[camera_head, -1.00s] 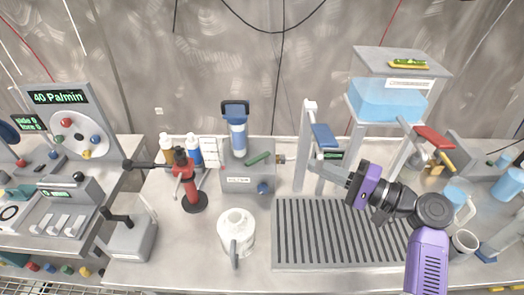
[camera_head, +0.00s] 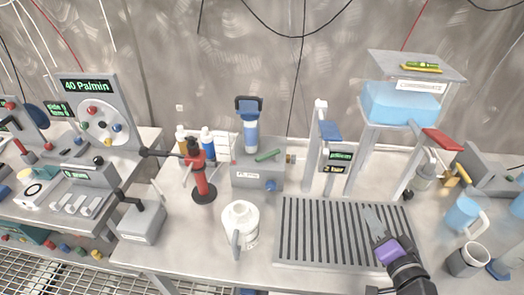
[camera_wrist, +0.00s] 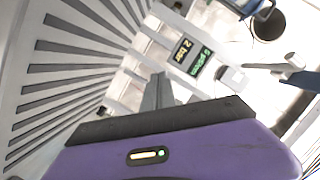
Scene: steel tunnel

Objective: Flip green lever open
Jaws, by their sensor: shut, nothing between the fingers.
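The green lever (camera_head: 268,155) lies across the top of a grey box (camera_head: 257,178) that has a blue-capped filter column. It is slightly tilted in the picture, its right end higher. My gripper (camera_head: 372,215) is well to the right of the lever and nearer to me, over the slatted drip tray. Its fingers are together and empty. In the wrist view my gripper (camera_wrist: 158,90) points toward a display stand; the green lever is not seen there.
The slatted tray (camera_head: 290,258) fills the front centre. A white jug (camera_head: 240,222) and red-handled device (camera_head: 200,180) are left. A water tank (camera_head: 400,103) stands behind right.

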